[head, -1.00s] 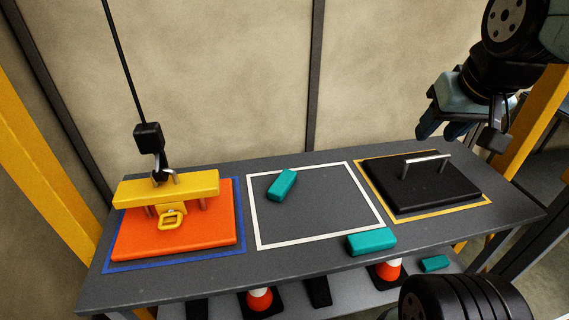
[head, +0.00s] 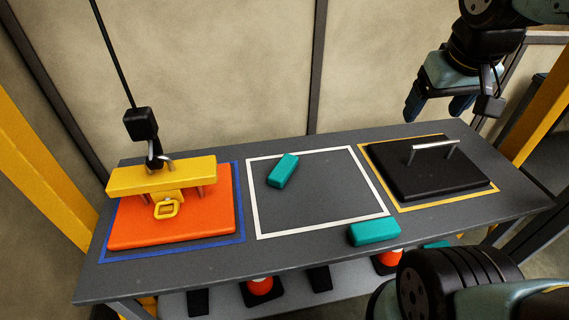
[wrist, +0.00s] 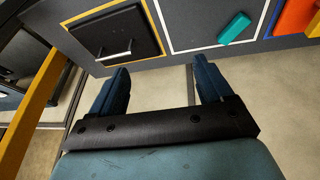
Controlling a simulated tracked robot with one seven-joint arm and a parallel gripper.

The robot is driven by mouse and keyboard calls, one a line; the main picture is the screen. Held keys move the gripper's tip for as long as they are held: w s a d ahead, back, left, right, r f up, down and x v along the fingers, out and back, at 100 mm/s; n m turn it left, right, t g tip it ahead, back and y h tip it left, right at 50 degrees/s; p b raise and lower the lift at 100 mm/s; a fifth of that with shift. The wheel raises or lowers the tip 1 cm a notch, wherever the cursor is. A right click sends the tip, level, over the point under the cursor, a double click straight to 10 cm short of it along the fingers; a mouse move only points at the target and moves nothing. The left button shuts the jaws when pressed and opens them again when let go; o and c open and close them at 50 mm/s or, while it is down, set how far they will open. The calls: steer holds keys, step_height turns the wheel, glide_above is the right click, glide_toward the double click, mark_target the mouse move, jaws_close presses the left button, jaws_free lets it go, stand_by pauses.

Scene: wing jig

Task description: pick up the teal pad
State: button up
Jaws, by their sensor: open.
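One teal pad (head: 283,170) lies inside the white outline on the grey table. It also shows near the top right of the wrist view (wrist: 234,28). A second teal pad (head: 374,232) lies at the table's front edge, by the white outline's front right corner. A third teal piece (head: 436,244) is partly visible below the table top. My gripper (head: 437,106) is open and empty, above and behind the table's right end, apart from all the pads. In the wrist view, nothing is between its fingers (wrist: 160,72).
A black plate with a handle (head: 400,185) lies in a yellow outline at right. Orange cones (head: 260,287) stand on the shelf below. The white outline's middle is clear.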

steer(key=shift+o, duration=0.6)
steer(key=w+a+f+n+g+h, duration=0.2)
steer(key=w+a+f+n+h, duration=0.1)
steer(key=w+f+n, duration=0.4)
steer(key=shift+w+a+f+h, duration=0.3)
steer(key=shift+a+f+h, duration=0.15)
steer(key=shift+h, duration=0.15)
steer(key=n+t, duration=1)
steer(key=n, duration=1.3)
glide_toward(281, 169)
steer(key=v, duration=0.3)
steer(key=shift+s+a+f, duration=0.2)
steer(key=shift+s+f, duration=0.05)
steer(key=shift+s, duration=0.1)
steer(key=shift+w+d+f, duration=0.1)
steer(key=shift+w+f, duration=0.1)
steer(key=shift+w, duration=0.05)
steer(key=x, duration=0.7)
steer(key=shift+w+d+f, duration=0.1)
steer(key=shift+w+d, duration=0.1)
steer(key=shift+w, duration=0.1)
steer(key=shift+r+x, duration=0.2)
steer(key=shift+x, duration=1.15)
steer(key=shift+r+x, duration=0.2)
steer(key=shift+x, duration=1.15)
steer(key=shift+w, duration=0.15)
steer(key=shift+c, duration=0.3)
